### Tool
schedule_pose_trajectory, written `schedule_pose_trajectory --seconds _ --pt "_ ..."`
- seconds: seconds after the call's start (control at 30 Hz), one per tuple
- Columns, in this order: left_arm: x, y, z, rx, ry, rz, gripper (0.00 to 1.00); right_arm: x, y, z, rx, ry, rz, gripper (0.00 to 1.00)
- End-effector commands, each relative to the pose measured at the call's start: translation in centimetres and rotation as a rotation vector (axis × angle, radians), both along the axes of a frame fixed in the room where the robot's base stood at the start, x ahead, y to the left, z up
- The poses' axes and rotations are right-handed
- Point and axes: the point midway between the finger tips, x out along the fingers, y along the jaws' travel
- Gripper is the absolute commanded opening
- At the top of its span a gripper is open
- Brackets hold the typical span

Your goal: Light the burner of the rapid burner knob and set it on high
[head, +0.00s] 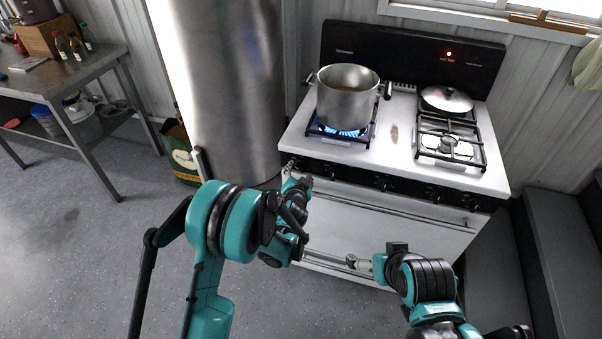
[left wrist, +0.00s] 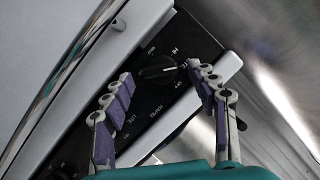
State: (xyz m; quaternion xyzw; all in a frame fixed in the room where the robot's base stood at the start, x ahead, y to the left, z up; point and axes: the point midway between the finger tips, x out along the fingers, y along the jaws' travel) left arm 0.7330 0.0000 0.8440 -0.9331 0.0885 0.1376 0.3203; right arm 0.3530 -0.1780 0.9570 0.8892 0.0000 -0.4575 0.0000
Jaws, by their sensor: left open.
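The white stove (head: 400,150) has a black front control strip (head: 400,186) with several dark knobs. My left gripper (head: 299,186) is at the strip's left end. In the left wrist view my left gripper (left wrist: 161,78) is open, its purple-padded fingers on either side of a black knob (left wrist: 156,71) with a pale pointer line. The knob sits between the fingers with visible gaps; its small labels are hard to read. A blue flame (head: 345,133) burns under the pot on the left burner. My right arm is low at the right; its gripper (head: 352,262) shows poorly.
A steel pot (head: 347,98) stands on the left burner. A lidded pan (head: 446,99) is on the back right burner; the front right burner (head: 447,146) is bare. A large steel cylinder (head: 220,90) stands left of the stove. The oven handle (head: 400,213) runs below the knobs.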

Motion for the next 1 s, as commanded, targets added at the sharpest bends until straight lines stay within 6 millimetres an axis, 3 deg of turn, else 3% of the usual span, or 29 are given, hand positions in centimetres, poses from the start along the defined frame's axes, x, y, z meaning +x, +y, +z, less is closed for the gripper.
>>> schedule_pose_trajectory --seconds 0.2,0.47,0.67,1.0 --pt "1.9 -0.1 -0.7 -0.001 0.001 0.001 0.59 0.0 0.0 -0.6 0.0 0.0 0.0 1.0" --pt "2.0 -0.1 -0.6 -0.001 0.001 0.001 0.59 0.0 0.0 -0.6 0.0 0.0 0.0 1.0" --pt "2.0 -0.1 -0.6 -0.001 0.001 0.001 0.09 0.0 0.0 -0.6 0.0 0.0 0.0 1.0" --pt "2.0 -0.1 -0.6 -0.028 0.01 0.001 0.09 0.0 0.0 -0.6 0.0 0.0 0.0 1.0"
